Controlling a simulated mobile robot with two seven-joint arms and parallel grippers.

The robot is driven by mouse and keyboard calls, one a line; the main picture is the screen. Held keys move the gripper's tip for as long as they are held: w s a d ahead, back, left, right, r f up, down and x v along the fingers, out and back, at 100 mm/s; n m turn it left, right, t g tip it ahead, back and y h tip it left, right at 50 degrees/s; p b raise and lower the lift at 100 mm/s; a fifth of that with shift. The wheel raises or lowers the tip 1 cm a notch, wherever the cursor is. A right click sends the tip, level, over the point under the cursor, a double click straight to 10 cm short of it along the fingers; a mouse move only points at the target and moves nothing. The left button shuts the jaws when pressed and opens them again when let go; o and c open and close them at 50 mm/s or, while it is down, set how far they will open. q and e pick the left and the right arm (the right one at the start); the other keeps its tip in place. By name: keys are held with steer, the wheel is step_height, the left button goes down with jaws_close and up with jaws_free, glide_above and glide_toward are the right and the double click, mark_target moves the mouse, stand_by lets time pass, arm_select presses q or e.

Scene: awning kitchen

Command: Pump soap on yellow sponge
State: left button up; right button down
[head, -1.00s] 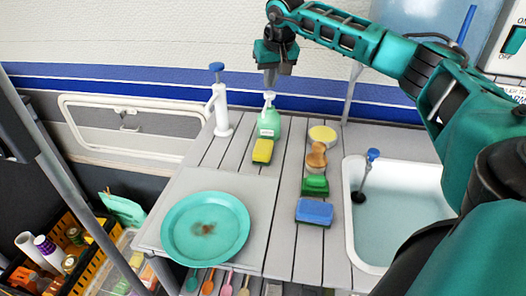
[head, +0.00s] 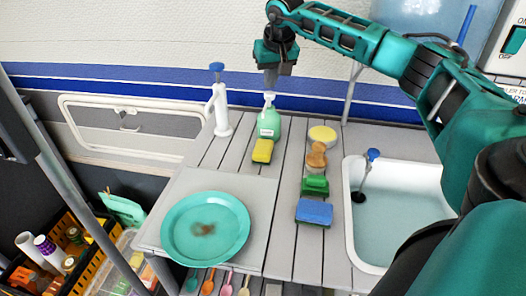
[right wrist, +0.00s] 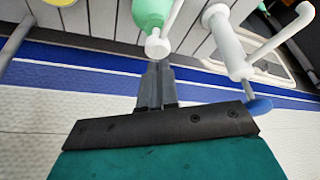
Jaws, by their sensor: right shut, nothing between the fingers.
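The green soap bottle (head: 268,124) with a pale pump head (head: 269,97) stands upright at the back of the counter. The yellow sponge (head: 263,150) with a dark green side lies right in front of the bottle, below its spout. My right gripper (head: 271,82) points down, shut and empty, just above the pump head. In the right wrist view the fingertips (right wrist: 157,66) are close to the pump head (right wrist: 157,46) of the bottle (right wrist: 150,12); whether they touch it I cannot tell. My left gripper is not in view.
A white hand pump (head: 220,108) with a blue knob stands left of the bottle. Several sponges and brushes, one a blue sponge (head: 314,212), line up to the right, beside the sink (head: 350,235). A stained teal plate (head: 180,240) sits in front.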

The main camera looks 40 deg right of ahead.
mark_target(269, 93)
steer(key=shift+f, duration=0.2)
steer(key=shift+s+f+b, duration=0.1)
steer(key=shift+f+b, duration=0.4)
steer(key=shift+f, duration=0.8)
steer(key=shift+r+p, duration=1.3)
steer(key=shift+r, duration=0.1)
